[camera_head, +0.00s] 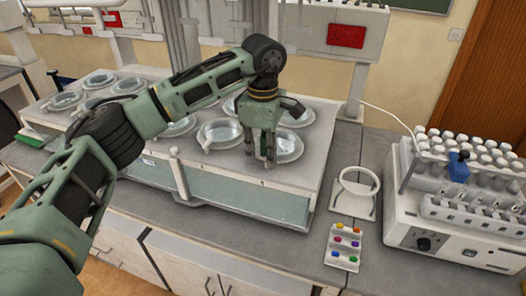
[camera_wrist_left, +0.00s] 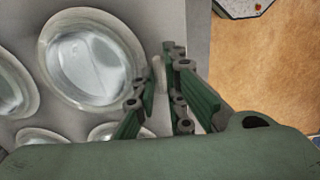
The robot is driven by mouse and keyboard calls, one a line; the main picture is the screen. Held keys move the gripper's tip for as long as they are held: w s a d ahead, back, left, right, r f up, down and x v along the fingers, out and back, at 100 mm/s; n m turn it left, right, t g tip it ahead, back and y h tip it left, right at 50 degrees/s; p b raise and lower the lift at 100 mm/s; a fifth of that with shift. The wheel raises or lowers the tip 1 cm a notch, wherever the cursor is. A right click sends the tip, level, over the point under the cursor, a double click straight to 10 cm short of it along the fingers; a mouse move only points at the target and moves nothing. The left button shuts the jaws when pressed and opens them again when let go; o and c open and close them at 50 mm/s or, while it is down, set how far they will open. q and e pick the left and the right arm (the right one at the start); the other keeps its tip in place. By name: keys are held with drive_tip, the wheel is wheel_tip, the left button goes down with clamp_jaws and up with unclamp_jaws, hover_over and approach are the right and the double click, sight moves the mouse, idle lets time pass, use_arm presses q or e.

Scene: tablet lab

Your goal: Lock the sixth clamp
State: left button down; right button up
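A grey shaker platform (camera_head: 325,125) bears several round wells with clear dishes. My left gripper (camera_head: 262,158) points down at the front right dish (camera_head: 288,148), near the platform's front right edge. Its two fingers are apart, with a narrow gap between them. In the left wrist view, a small pale upright piece (camera_wrist_left: 158,72), which looks like a clamp lever, shows at the gap between the fingers (camera_wrist_left: 163,95). I cannot tell whether they touch it. The dish (camera_wrist_left: 90,60) lies just left of the fingers. The clamp's lock state is hidden. My right gripper is not in view.
A white ring-shaped stand (camera_head: 358,190) and a small rack with coloured caps (camera_head: 344,246) stand right of the platform. A tube rack machine (camera_head: 440,210) fills the far right.

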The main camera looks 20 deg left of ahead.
use_arm(q)
drive_tip(key=shift+w+m+b, duration=0.1)
drive_tip(key=shift+m+b, duration=0.3)
drive_tip(key=shift+m, duration=0.2)
drive_tip(key=m+b, duration=0.1)
drive_tip(key=m, duration=0.2)
drive_tip(key=shift+w+d, duration=0.1)
drive_tip(key=shift+w+m, duration=0.15)
drive_tip(key=shift+m, duration=1.35)
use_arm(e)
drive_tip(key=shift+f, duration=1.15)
use_arm(q)
drive_tip(key=c, duration=2.1)
unclamp_jaws()
